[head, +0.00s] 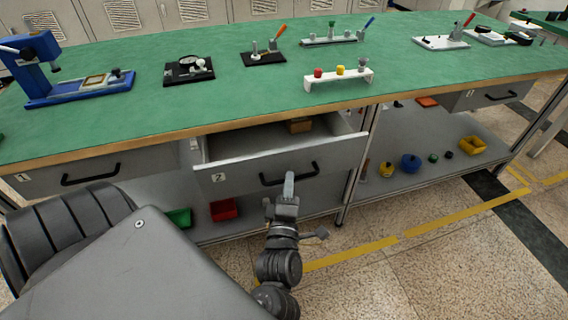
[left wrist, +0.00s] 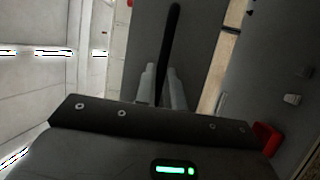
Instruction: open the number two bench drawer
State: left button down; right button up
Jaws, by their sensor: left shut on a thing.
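The number two drawer (head: 230,178) is under the green-topped bench, pulled part way out, with its inside showing and a brown block (head: 299,126) at the back. Its black handle (head: 265,180) runs across the grey front. My left gripper (head: 289,180) is at the handle, shut on it. In the left wrist view the handle (left wrist: 173,45) runs up from between the two fingers (left wrist: 160,88). The fingers hide part of the handle. My right gripper is not in view.
Drawer one (head: 75,178) at the left is closed. Several fixtures stand on the green bench top (head: 250,95). A lower shelf (head: 400,155) holds bins and coloured parts. A bench leg (head: 352,175) stands right of the drawer. The floor in front is clear.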

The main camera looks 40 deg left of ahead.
pick_arm(q)
jog(key=c, duration=1.5)
grip_release()
